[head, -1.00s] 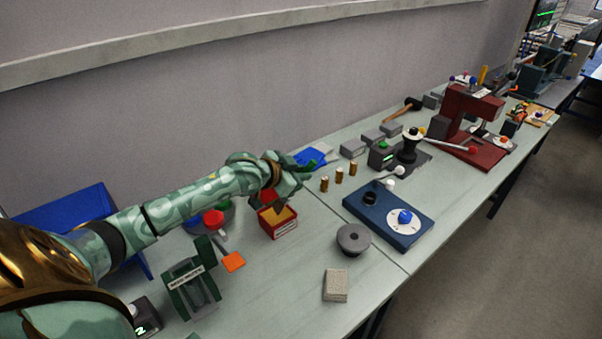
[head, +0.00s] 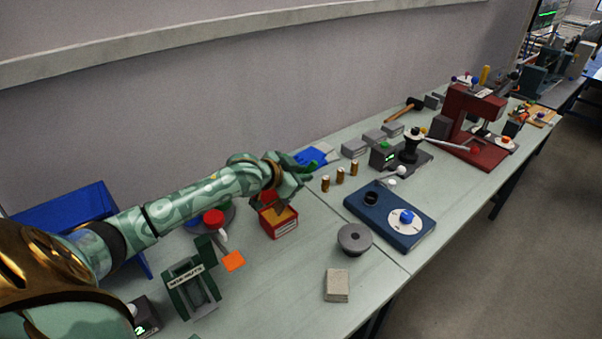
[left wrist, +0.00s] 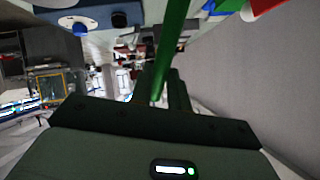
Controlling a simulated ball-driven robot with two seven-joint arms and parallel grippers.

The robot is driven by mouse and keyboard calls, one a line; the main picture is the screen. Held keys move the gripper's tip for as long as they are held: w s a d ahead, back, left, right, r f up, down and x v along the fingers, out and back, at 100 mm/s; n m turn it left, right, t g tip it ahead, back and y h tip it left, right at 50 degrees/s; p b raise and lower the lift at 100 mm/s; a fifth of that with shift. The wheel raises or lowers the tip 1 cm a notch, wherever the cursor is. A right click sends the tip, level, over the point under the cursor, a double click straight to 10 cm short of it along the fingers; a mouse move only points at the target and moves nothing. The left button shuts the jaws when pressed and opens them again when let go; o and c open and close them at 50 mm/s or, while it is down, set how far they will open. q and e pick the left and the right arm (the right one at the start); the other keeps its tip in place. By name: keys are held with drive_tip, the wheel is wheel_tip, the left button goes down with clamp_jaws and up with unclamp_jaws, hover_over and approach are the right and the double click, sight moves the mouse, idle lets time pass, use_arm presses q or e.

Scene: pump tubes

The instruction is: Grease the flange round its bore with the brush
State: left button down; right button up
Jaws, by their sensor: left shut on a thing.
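The flange (head: 355,237) is a grey round disc with a dark bore, lying on the near bench right of my arm. My left gripper (head: 290,183) is shut on the brush, whose green handle (head: 309,167) sticks out past the fingers. The green handle (left wrist: 175,45) also shows between the dark fingers in the left wrist view. The gripper hangs over a red box (head: 284,230) with yellowish contents and a pale label. The brush's bristle end is hard to make out; it may reach into the box. My right gripper is not in view.
A blue plate (head: 385,225) with a white dial stands right of the flange. Several brass cylinders (head: 340,175) stand behind it. A beige block (head: 337,285) lies in front. A dark green stand (head: 190,283) and an orange square (head: 233,261) are at left.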

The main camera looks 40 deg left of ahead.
use_arm(q)
drive_tip(key=shift+f, duration=0.4)
drive_tip(key=shift+f, duration=0.15)
idle(1.9)
drive_tip(key=shift+p, duration=0.3)
wheel_tip(320, 180, up, 7)
drive_tip(key=p, duration=0.8)
drive_tip(key=shift+r, duration=0.2)
drive_tip(key=shift+f, duration=0.1)
